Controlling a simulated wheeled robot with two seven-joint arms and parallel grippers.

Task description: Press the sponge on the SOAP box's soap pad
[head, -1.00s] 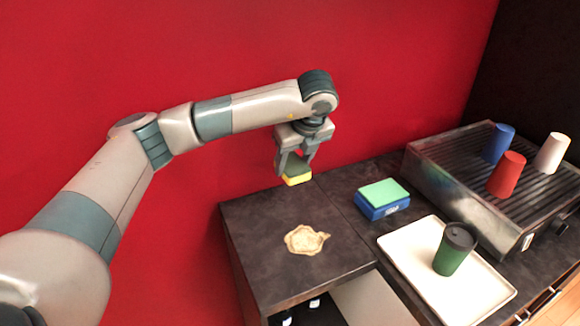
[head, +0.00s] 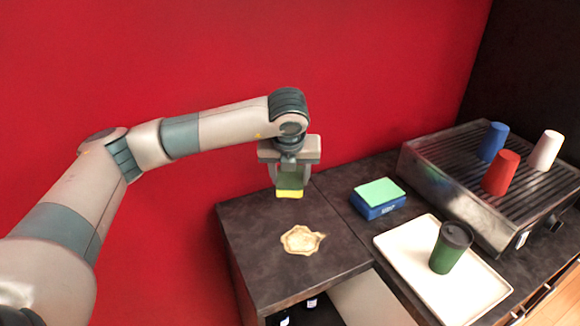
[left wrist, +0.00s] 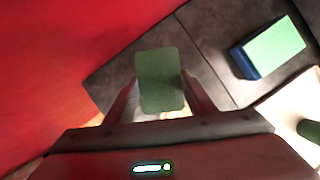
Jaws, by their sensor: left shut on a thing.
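My left gripper (head: 290,186) points down over the back of the left counter. It is shut on the sponge (head: 289,193), which has a yellow lower layer and a green upper side. In the left wrist view the sponge's green face (left wrist: 160,80) shows between the fingers. The SOAP box (head: 379,209) is blue with a light green soap pad (head: 380,191) on top, and stands to the right of the gripper, apart from the sponge. It also shows at the upper right of the left wrist view (left wrist: 245,64). My right gripper is not in view.
A tan spill (head: 301,240) lies on the dark counter (head: 262,270) in front of the sponge. A white tray (head: 410,262) with a green lidded cup (head: 450,248) is right of it. A ribbed metal machine (head: 440,160) carries blue, red and white cups.

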